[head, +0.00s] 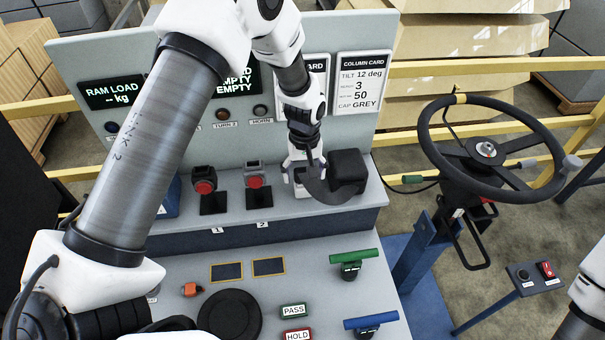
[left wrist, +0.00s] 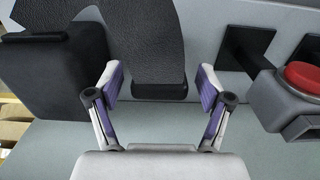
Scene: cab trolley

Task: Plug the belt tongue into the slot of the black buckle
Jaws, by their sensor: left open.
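The black buckle (head: 204,190) with a red button stands left on the console ledge, above label 1. A grey buckle (head: 255,178) with a red button stands beside it above label 2; it also shows at the right of the left wrist view (left wrist: 292,98). A dark belt strap (head: 328,192) hangs in a curve by a black block (head: 348,170). My left gripper (head: 304,178) is at the strap, right of both buckles. In the left wrist view its fingers are open, with the strap's dark end (left wrist: 152,45) between and beyond them. I cannot make out the tongue. My right gripper is out of view.
The upright panel with screens and a column card (head: 362,82) rises behind the ledge. Green (head: 350,256) and blue (head: 370,321) handles stand on the lower console. A steering wheel (head: 490,150) is at right. The ledge is clear between the grey buckle and my gripper.

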